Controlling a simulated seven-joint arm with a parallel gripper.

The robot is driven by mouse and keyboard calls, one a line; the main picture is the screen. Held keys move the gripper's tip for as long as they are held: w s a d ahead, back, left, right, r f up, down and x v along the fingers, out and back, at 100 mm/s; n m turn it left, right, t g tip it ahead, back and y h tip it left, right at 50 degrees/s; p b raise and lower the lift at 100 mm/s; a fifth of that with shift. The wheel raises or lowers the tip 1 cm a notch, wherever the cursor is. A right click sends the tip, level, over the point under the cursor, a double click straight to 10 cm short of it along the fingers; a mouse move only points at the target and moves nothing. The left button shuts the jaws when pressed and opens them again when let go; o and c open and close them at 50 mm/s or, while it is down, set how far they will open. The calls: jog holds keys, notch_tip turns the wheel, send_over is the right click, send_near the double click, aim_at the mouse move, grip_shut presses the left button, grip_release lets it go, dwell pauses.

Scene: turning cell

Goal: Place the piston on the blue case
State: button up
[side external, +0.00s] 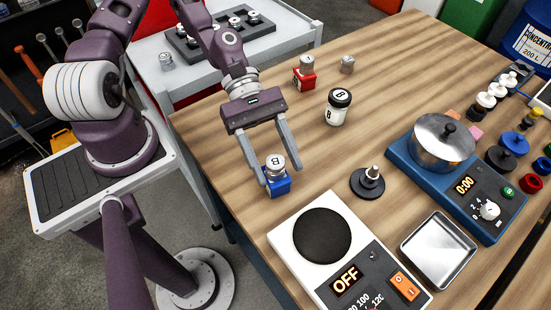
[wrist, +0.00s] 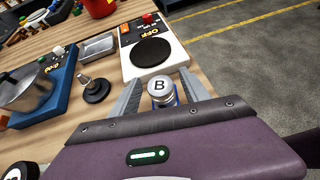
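A silver piston (side external: 275,165) with a B on its top stands upright on the blue case (side external: 277,186) near the left edge of the wooden table. In the wrist view the piston (wrist: 160,87) sits between my fingers, with a gap on each side. My gripper (side external: 279,178) is open, its two fingers straddling the piston and the case. The wrist view mostly hides the blue case behind the piston and my gripper. Another piston (side external: 306,64) stands on a red case (side external: 304,80), and a small metal piece (side external: 347,64) stands alone farther back.
A black-lidded jar (side external: 338,106) stands behind the gripper. A black stand (side external: 368,184), a white hotplate (side external: 322,236), a metal tray (side external: 438,250) and a blue cooker with a pot (side external: 443,143) lie to the right. A dark tray (side external: 220,40) of pistons is on the side table.

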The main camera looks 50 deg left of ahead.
jog(key=s+a+r+m+t+y, duration=0.3)
jog(key=a+r+m+y, duration=0.3)
jog(key=r+m, duration=0.2)
jog(key=s+a+r+m+t+y, duration=0.3)
jog(key=a+r+m+y, duration=0.3)
jog(key=r, duration=0.5)
jog(key=shift+s+a+r+m+t, duration=0.2)
jog(key=shift+a+r+m+t, duration=0.2)
jog(key=shift+m+t, duration=0.55)
